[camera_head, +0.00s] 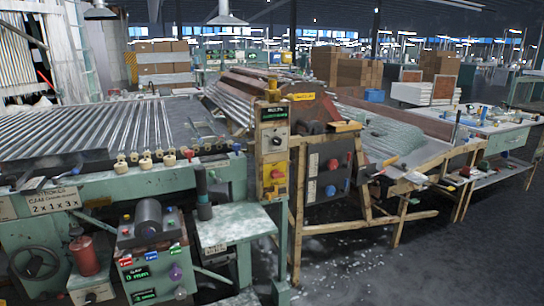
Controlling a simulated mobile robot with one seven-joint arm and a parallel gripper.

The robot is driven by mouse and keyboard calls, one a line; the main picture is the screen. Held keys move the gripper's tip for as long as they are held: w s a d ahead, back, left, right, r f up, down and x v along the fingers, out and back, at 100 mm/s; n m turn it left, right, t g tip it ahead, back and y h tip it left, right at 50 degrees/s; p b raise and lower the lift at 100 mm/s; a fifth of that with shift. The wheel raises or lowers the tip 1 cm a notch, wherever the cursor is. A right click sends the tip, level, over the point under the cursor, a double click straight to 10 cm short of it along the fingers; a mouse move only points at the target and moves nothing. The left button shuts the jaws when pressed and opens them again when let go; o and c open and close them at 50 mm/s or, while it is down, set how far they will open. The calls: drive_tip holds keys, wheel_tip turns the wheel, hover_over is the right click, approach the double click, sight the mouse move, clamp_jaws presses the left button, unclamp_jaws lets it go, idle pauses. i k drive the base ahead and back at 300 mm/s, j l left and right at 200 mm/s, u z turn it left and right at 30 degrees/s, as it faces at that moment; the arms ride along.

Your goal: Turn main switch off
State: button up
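A narrow control post stands near the middle of the view. It carries a pale panel (274,145) with a round dark knob and a small green display above. Below that is a yellow plate with a red rotary switch (277,174), which may be the main switch. Its exact setting is too small to read. My gripper is not in view, and nothing is seen touching the post.
A dark panel (315,187) with red and blue knobs stands right of the post. A green control box (140,274) with coloured knobs is at lower left. A small pale green table (236,226) juts out before the post. Open floor (440,255) lies at right.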

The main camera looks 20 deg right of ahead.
sight(275, 175)
drive_tip(key=i+l+z, duration=0.35)
drive_tip(key=l, duration=0.35)
drive_tip(key=i+l+z, duration=0.35)
drive_tip(key=i+l, duration=0.2)
drive_tip(key=i+l+z, duration=0.35)
drive_tip(key=i, duration=0.2)
